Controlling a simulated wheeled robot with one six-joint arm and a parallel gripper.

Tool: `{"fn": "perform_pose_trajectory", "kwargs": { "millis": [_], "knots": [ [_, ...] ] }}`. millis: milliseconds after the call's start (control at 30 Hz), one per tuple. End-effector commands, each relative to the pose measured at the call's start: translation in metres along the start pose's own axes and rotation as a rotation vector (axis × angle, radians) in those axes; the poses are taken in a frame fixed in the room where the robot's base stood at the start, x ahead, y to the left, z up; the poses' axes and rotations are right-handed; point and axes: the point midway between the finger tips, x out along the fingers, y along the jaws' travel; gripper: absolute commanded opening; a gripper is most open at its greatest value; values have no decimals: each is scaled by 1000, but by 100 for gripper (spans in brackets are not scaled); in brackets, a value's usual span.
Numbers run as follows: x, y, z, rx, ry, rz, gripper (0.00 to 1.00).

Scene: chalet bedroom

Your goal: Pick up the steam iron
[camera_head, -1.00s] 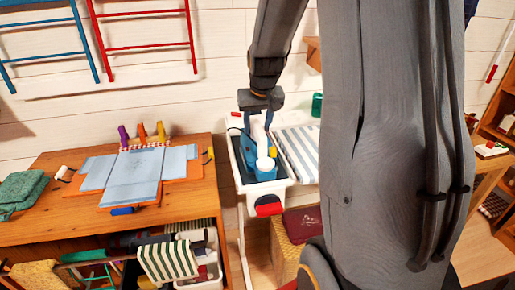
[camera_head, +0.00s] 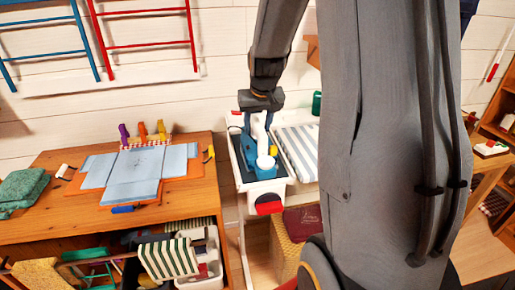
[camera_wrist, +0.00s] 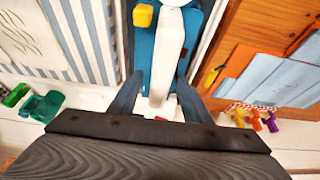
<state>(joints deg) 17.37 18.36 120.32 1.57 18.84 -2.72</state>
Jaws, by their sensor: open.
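The steam iron (camera_head: 264,160) is blue and white and rests in a narrow white-edged tray on a stand, below my gripper (camera_head: 261,124) in the head view. In the wrist view, the iron's pale handle (camera_wrist: 168,50) runs lengthwise between the two fingers of my gripper (camera_wrist: 157,92). The fingers are apart, one on each side of the handle, with a gap visible on both sides. A yellow part (camera_wrist: 143,16) shows on the iron's left. My wrist hides some of the iron in the head view.
A striped ironing surface (camera_head: 300,149) adjoins the tray on the right.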

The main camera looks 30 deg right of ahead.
Motion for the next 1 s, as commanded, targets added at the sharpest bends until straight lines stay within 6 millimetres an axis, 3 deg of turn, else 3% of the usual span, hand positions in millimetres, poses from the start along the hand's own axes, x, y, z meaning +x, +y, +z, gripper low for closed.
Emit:
{"fn": "perform_pose_trajectory", "kwargs": {
  "millis": [67, 333, 1000],
  "knots": [
    [0, 0, 0, 0, 0, 0, 44],
    [0, 0, 0, 0, 0, 0, 0],
    [0, 0, 0, 0, 0, 0, 0]
  ]
}}
